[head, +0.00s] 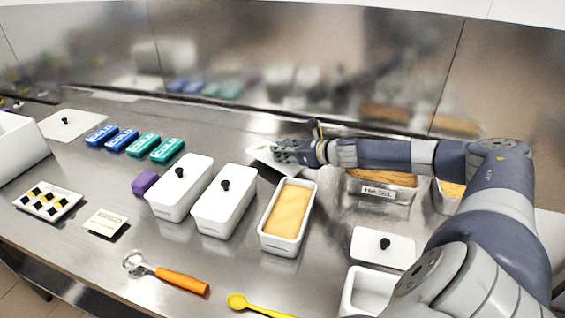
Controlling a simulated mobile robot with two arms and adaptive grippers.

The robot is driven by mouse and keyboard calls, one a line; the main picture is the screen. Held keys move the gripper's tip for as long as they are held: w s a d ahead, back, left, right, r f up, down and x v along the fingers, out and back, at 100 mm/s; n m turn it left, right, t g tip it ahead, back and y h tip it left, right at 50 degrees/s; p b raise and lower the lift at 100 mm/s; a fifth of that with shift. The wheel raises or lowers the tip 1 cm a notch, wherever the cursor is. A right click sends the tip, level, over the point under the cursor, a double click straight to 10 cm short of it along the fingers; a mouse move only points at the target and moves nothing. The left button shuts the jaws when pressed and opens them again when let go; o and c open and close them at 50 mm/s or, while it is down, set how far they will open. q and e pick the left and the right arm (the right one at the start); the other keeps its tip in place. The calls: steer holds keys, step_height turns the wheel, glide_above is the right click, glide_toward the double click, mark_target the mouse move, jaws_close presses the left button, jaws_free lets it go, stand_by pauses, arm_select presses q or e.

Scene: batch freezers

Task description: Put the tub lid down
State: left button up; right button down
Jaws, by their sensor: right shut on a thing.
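My right gripper (284,152) reaches in from the right and is shut at the back middle of the counter. It is shut on a flat white piece, which appears to be the tub lid (263,153); the fingers hide much of it and its knob. I cannot tell whether the lid touches the counter. An open white tub of yellow ice cream (287,211) stands in front of the gripper. Two tubs to its left, the nearer (224,203) and the farther (180,190), wear white lids with black knobs. My left gripper is out of view.
Another knobbed lid (383,248) lies at right, near an empty white tub (366,291). A labelled clear container (381,196) stands under my right arm. An orange-handled scoop (168,275), a yellow spoon (252,305), a purple block (144,183) and blue and green cold packs (143,145) lie about.

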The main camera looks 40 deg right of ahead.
step_height(320, 180, down, 3)
steer(key=shift+d+f, duration=0.1)
steer(key=shift+f, duration=0.1)
steer(key=c, duration=1.8)
jaws_free()
steer(key=o, duration=0.3)
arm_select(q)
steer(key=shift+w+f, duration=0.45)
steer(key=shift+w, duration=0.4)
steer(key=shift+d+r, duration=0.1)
